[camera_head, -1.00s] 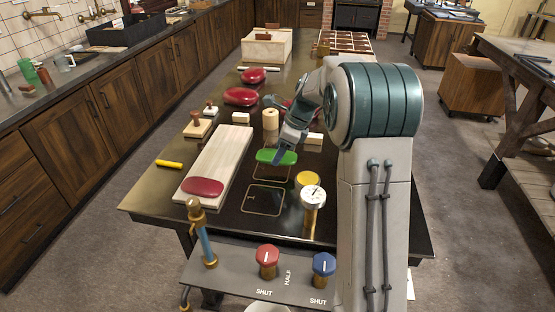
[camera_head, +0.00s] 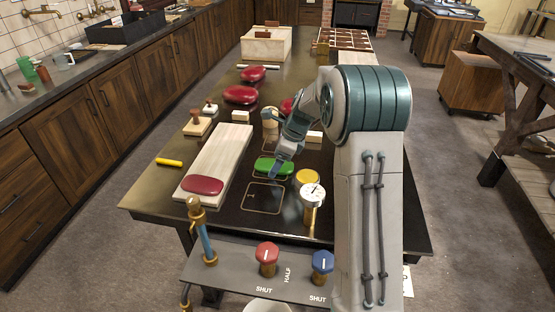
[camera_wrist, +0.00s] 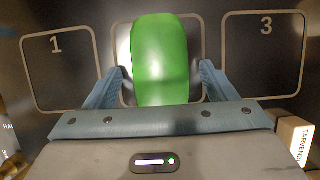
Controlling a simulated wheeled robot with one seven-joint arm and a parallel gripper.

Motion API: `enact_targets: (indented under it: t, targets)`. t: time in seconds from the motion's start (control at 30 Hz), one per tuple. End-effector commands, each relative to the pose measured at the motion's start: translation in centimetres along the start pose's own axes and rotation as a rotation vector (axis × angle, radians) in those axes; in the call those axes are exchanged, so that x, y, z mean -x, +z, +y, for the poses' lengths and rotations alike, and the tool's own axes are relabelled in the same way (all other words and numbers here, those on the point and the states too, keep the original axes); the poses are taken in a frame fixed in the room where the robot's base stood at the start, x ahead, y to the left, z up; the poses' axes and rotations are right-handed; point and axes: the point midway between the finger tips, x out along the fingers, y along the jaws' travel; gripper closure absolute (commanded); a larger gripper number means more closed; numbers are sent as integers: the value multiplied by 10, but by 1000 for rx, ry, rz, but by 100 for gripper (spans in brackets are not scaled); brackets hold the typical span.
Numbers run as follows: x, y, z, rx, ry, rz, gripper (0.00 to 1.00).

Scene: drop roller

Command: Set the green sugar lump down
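The green sugar lump (camera_head: 273,166) is a smooth, rounded, long piece. It lies on the dark table top in the middle outlined square. In the wrist view the lump (camera_wrist: 160,60) lies lengthwise between my fingers, inside the outline between squares marked 1 (camera_wrist: 57,72) and 3 (camera_wrist: 265,55). My gripper (camera_wrist: 163,76) is open, with one finger on each side of the lump. A gap shows at the right finger and a narrower one at the left. In the head view my gripper (camera_head: 276,172) is low over the lump and partly hides it.
A pale board (camera_head: 222,152) with a dark red lump (camera_head: 202,185) stands to the left. A yellow-topped jar (camera_head: 307,177) and a dial gauge (camera_head: 313,195) stand close on the right. An empty outlined square (camera_head: 263,198) lies nearer. Red and blue knobs are in front.

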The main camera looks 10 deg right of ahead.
Motion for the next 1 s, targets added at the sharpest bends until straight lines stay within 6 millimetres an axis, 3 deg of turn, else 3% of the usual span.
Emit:
enact_targets:
  t: [0.27,0.37,0.73,1.0]
  targets:
    - [6,1,0,0,-1,0,22]
    - [19,1,-1,0,-5,0,22]
    - [95,1,0,0,-4,-1,22]
    - [123,2,2,14,-3,3,22]
